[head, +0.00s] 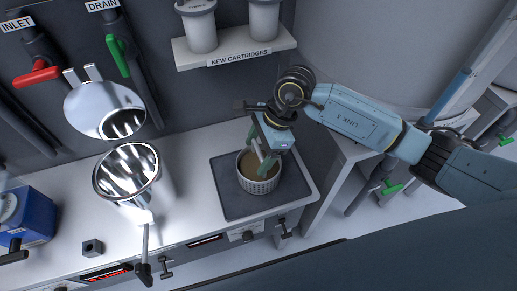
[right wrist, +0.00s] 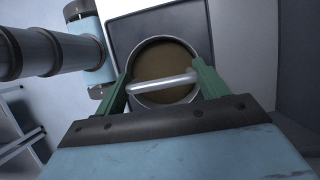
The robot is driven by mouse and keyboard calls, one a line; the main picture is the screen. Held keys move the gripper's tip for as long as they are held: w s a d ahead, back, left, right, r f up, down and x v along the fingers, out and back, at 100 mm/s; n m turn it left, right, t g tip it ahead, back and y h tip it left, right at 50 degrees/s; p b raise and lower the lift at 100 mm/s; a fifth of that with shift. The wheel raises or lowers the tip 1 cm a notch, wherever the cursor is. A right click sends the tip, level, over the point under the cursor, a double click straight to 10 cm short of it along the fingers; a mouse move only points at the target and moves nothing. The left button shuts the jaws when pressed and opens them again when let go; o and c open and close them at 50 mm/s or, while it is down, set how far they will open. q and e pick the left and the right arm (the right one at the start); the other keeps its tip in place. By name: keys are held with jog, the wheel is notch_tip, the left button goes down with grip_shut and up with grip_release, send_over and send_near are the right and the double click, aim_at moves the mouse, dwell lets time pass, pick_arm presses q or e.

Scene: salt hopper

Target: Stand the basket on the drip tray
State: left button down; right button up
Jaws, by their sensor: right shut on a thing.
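The basket (head: 258,186) is a round, pale, perforated cup with brown contents (right wrist: 150,62) and a light bar handle (right wrist: 160,84) across its top. It is upright over the dark square drip tray (head: 236,208), within the tray's outline. It looks down on the tray, but its underside is hidden, so I cannot be sure of contact. My right gripper (head: 264,158) comes from above, its green fingers shut on the basket's handle; they flank the handle in the right wrist view (right wrist: 161,88). My left gripper is not in view.
An open metal cylinder (head: 127,172) with its lid (head: 103,110) raised stands left of the tray. A cartridge shelf (head: 235,48) hangs behind. A blue container (head: 32,218) and small dark block (head: 92,247) are farther left. Bench between cylinder and tray is clear.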

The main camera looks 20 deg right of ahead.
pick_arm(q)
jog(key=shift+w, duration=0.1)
pick_arm(e)
jog(key=o, duration=1.7)
jog(key=shift+d+r, duration=0.1)
jog(key=shift+r, duration=0.2)
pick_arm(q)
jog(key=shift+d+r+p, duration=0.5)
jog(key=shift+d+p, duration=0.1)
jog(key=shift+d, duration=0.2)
pick_arm(e)
jog(key=v, duration=1.1)
jog(key=shift+r, duration=0.25)
jog(key=shift+d, duration=0.15)
